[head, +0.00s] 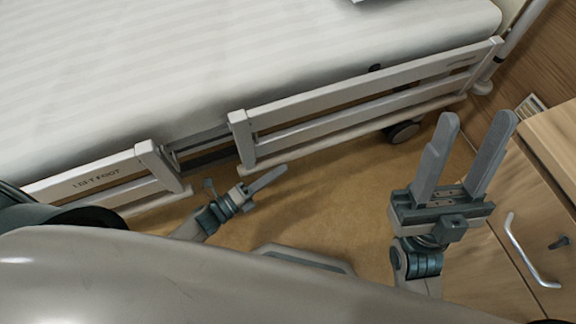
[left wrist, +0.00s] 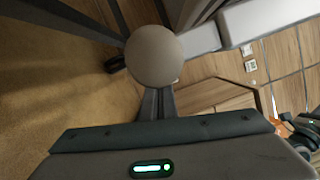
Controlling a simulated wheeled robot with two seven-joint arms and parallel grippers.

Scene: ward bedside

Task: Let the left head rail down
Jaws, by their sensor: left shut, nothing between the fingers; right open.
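The left head rail (head: 365,91), a pale barred panel, runs along the bed's near side. Its top bar is near the mattress edge; I cannot tell its exact height. My left gripper (head: 284,170) is shut and empty, low by the rail's left lower end; I cannot tell whether it touches. In the left wrist view, a round beige knob (left wrist: 153,57) is right at the left fingertips (left wrist: 156,92) and hides their ends. A pale bar (left wrist: 265,22), seemingly of the rail, runs up right from it. My right gripper (head: 480,122) is open and empty, right of the rail.
The left foot rail (head: 100,172), marked LEFT FOOT, is at the left, with a gap between the rails. A wooden bedside cabinet (head: 530,225) with a metal handle stands close to my right gripper. A caster (head: 403,132) sits under the bed. Brown floor (head: 320,210) is clear between.

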